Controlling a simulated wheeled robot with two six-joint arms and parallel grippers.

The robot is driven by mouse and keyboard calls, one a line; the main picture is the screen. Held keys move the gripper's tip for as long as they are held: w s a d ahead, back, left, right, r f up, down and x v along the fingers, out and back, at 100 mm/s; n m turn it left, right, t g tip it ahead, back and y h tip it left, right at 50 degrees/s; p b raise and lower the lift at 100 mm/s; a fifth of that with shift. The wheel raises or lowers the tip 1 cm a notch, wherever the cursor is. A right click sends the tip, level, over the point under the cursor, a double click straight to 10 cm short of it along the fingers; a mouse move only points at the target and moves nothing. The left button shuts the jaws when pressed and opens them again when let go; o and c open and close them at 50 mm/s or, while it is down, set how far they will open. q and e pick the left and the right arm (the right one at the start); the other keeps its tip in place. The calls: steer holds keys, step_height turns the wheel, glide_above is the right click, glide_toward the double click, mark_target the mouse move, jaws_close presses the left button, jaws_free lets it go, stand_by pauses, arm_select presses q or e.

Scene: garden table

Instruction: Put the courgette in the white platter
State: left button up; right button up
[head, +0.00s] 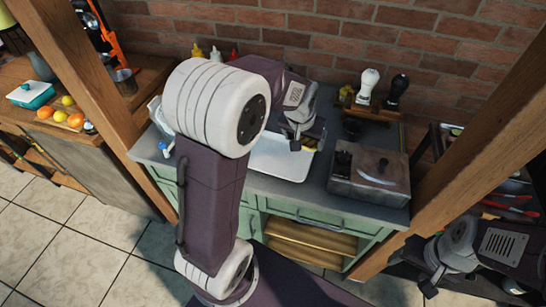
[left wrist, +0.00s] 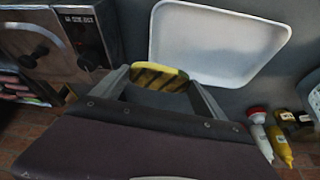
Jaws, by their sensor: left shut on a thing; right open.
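My left gripper (head: 302,138) is shut on the courgette, a yellow and dark-striped piece seen between the fingers in the left wrist view (left wrist: 158,78). In the head view only a small yellow bit of the courgette (head: 310,148) shows below the gripper. The white platter (head: 278,163) lies on the grey counter, partly hidden by my left arm; it also shows in the left wrist view (left wrist: 215,40). The courgette overlaps the platter's near edge there; its height above it is unclear. My right gripper (head: 430,287) is at the lower right, away from the platter, open.
A grey box-like appliance (head: 370,178) stands right of the platter. Wooden posts (head: 480,130) rise at both sides. Pepper and salt mills (head: 368,85) stand at the back right.

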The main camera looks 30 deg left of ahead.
arm_select(q)
steer(key=w+a+r+b, duration=0.2)
steer(key=w+a+b, duration=0.15)
steer(key=w, duration=0.45)
steer(key=n+b, duration=0.1)
steer(key=b, duration=0.4)
glide_above(274, 155)
steer(key=s, duration=0.2)
steer(key=f, duration=0.8)
steer(key=shift+w+f, duration=0.25)
steer(key=shift+f, duration=0.05)
step_height(274, 155, down, 4)
steer(key=shift+r+b, duration=0.2)
steer(key=shift+b, duration=0.25)
steer(key=shift+f, duration=0.2)
steer(key=shift+f, duration=0.2)
steer(key=o, duration=1.4)
